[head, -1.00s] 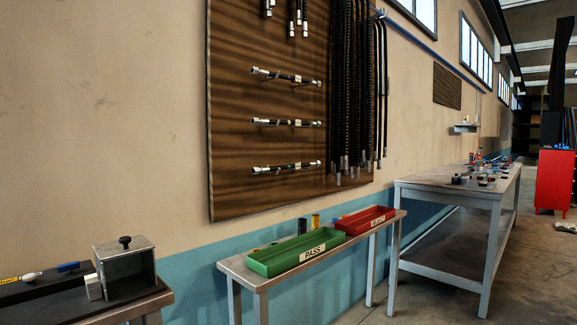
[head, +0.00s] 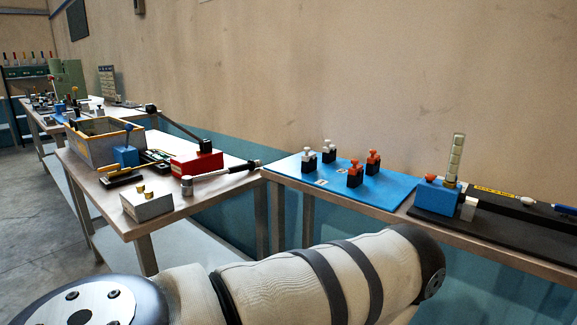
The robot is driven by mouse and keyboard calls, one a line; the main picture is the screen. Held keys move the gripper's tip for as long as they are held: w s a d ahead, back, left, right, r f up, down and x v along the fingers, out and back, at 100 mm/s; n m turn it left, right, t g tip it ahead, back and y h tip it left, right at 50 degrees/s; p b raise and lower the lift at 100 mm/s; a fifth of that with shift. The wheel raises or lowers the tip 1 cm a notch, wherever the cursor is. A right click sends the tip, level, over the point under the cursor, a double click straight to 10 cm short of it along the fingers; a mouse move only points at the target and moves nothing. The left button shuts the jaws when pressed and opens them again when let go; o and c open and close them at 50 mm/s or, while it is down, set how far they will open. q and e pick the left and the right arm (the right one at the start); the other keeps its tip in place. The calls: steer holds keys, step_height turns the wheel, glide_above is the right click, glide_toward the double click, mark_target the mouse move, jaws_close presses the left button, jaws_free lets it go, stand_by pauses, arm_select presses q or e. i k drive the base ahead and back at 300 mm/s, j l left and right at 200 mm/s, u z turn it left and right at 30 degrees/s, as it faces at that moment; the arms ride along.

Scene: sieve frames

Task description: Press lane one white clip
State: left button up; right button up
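A blue board (head: 335,190) lies on a bench along the wall, right of the middle. Two white-topped clips on dark bases stand near its left side, a nearer one (head: 308,155) and a farther one (head: 327,150). Two orange-topped clips stand to their right, a nearer one (head: 355,173) and a farther one (head: 373,161). Small pale labels (head: 320,182) lie on the board, too small to read, so I cannot tell which lane is one. A thick arm link of mine crosses the lower foreground. Neither gripper is in view.
A black board (head: 500,222) with a blue block (head: 437,197) and a clear upright tube (head: 454,160) stands right of the blue board. A cluttered table (head: 215,190) at left holds a grey box (head: 95,148), a red block (head: 196,162) and a silver-tipped rod (head: 225,172). Open floor lies far left.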

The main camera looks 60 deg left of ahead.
mark_target(305, 157)
steer(key=u, duration=1.65)
